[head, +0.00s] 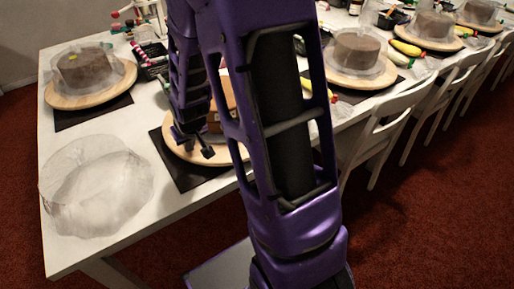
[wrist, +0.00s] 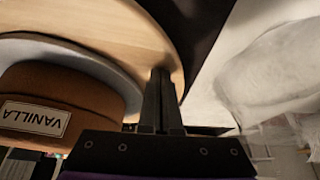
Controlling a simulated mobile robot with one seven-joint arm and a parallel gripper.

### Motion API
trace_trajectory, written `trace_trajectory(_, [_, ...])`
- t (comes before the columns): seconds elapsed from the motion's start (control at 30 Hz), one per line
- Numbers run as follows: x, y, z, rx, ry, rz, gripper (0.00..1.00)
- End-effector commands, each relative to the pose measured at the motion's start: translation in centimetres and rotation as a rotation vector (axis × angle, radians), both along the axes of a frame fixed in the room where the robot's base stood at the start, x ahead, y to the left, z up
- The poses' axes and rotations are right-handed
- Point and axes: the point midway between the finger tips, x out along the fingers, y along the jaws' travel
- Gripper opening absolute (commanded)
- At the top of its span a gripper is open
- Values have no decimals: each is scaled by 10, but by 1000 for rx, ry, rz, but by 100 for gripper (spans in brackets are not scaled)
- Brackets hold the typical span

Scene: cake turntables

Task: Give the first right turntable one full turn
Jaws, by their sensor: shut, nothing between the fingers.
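The wooden turntable (head: 222,158) at the near end of the table's right side stands on a black mat (head: 186,182), partly hidden by my arm. In the wrist view its pale wooden top (wrist: 130,28) carries a brown cake (wrist: 62,88) with a "VANILLA" label (wrist: 34,117) on a grey-white disc. My gripper (head: 207,152) is low at the turntable's near edge. In the wrist view my gripper (wrist: 161,74) has its dark fingers together, empty, with the tips at the wooden rim. I cannot tell whether they touch it.
A crumpled clear cover (head: 97,190) lies on the white table left of the turntable. Another turntable (head: 62,101) with a covered cake stands at the far left. More turntables (head: 352,83) run along the right edge, with white chairs (head: 385,120) beside them.

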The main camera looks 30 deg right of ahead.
Motion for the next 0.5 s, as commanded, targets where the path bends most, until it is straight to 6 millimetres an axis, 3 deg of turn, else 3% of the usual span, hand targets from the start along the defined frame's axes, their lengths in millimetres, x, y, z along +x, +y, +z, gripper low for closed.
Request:
trace_trajectory(0.17, [-17,-9,0,1,1,-2,0])
trace_trajectory(0.5, [-19,-10,0,0,0,0,0])
